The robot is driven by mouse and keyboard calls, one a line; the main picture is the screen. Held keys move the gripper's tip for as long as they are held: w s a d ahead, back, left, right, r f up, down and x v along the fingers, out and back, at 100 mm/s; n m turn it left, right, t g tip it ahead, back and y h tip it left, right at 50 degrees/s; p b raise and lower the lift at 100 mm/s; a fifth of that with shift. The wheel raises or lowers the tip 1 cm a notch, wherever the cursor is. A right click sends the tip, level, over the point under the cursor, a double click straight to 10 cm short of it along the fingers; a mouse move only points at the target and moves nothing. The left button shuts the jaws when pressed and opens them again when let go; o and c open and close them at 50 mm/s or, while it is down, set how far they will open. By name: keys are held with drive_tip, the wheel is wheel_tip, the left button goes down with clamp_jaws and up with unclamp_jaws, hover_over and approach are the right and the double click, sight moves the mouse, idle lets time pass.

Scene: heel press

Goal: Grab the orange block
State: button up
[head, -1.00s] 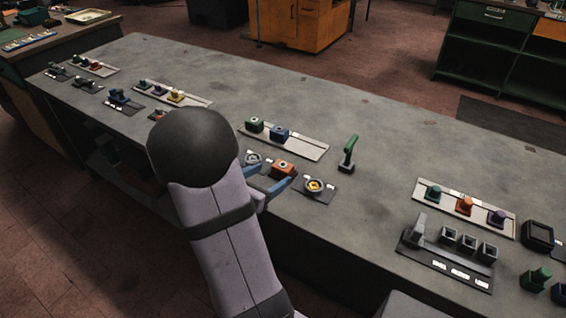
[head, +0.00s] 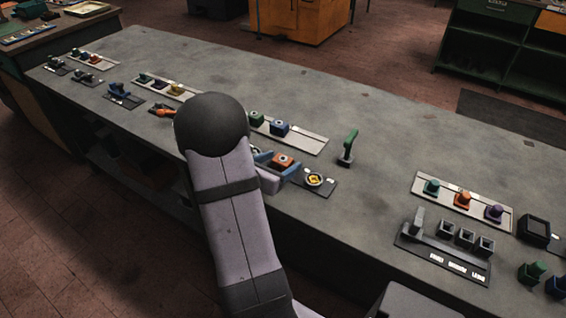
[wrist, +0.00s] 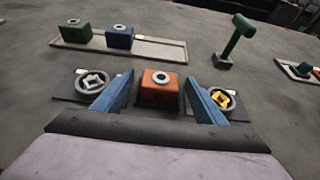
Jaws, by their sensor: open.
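The orange block (head: 283,160), with a pale ring on top, sits on the grey bench near its front edge. In the wrist view the orange block (wrist: 159,88) stands just ahead of and between the blue fingers. My gripper (wrist: 160,98) is open, one finger on each side of the block, with bare space showing beside it. In the head view my gripper (head: 274,166) is partly hidden behind my arm.
A silver ring fixture (wrist: 93,82) stands beside the left finger and a yellow-centred one (wrist: 222,98) beside the right. Behind, a green block (wrist: 76,31) and a blue block (wrist: 119,37) stand on a pale tray (wrist: 160,50). A green-handled lever (wrist: 235,40) rises at back right.

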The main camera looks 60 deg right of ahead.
drive_tip(key=shift+d+f, duration=0.2)
drive_tip(key=shift+d, duration=0.3)
drive_tip(key=c, duration=1.3)
drive_tip(key=shift+r, duration=0.15)
